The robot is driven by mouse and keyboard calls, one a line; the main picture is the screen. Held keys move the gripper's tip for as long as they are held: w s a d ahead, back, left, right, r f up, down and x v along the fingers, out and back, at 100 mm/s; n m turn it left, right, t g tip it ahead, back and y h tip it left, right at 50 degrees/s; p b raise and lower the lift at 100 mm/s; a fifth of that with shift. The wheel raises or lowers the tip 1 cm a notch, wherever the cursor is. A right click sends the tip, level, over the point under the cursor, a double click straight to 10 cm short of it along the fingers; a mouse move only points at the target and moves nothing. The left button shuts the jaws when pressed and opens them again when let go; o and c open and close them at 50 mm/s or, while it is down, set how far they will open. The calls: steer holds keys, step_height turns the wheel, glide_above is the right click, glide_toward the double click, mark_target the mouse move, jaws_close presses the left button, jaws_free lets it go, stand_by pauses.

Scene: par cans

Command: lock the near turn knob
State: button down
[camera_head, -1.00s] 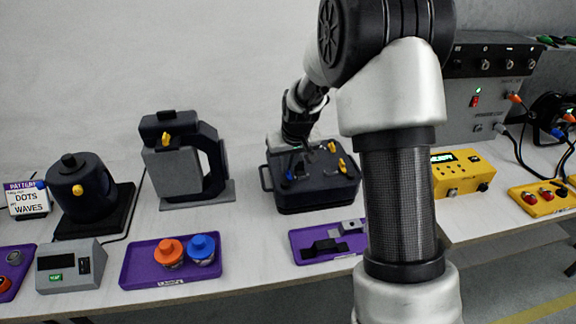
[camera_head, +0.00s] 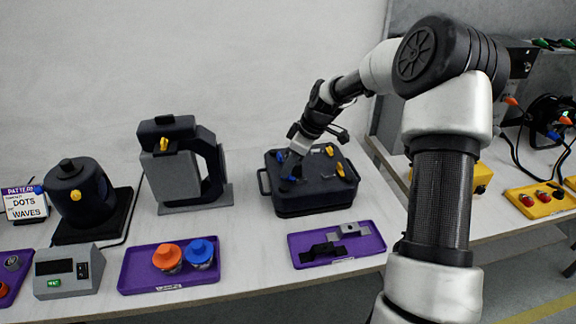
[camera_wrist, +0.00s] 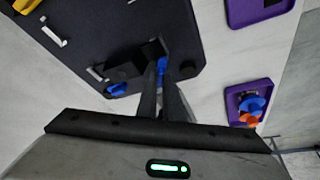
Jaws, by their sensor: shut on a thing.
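A black case (camera_head: 318,200) stands on the table with blue and yellow turn knobs on its lid. The near blue knob (camera_head: 291,179) is at the lid's front left, and it also shows between my fingers in the wrist view (camera_wrist: 161,67). My gripper (camera_head: 294,170) reaches down to it from the upper right, tilted. In the wrist view my gripper (camera_wrist: 163,83) has its fingers shut on this knob and hides part of it. The far blue knob (camera_head: 281,155) is behind it, also at the wrist view's left (camera_wrist: 117,90). A yellow knob (camera_head: 329,150) is at the back right.
A purple tray (camera_head: 367,245) with dark and grey parts lies in front of the case. Another purple tray (camera_head: 130,278) holds an orange-topped and a blue-topped jar. A grey and black machine (camera_head: 195,195) stands to the left, with bare table between it and the case.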

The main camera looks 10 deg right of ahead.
steer(key=n+g+p, duration=0.1)
steer(key=n, duration=0.2)
steer(key=shift+w+d+y, duration=0.15)
steer(key=shift+y, duration=0.15)
steer(key=shift+w+n+g+p, duration=0.1)
steer(key=shift+n+g+p, duration=0.6)
steer(key=shift+n, duration=1)
steer(key=c, duration=2.2)
jaws_free()
steer(key=p+v, duration=0.1)
steer(key=v, duration=1.6)
steer(key=shift+w+d+r, duration=0.1)
steer(key=shift+w+r, duration=0.05)
steer(key=shift+w, duration=0.05)
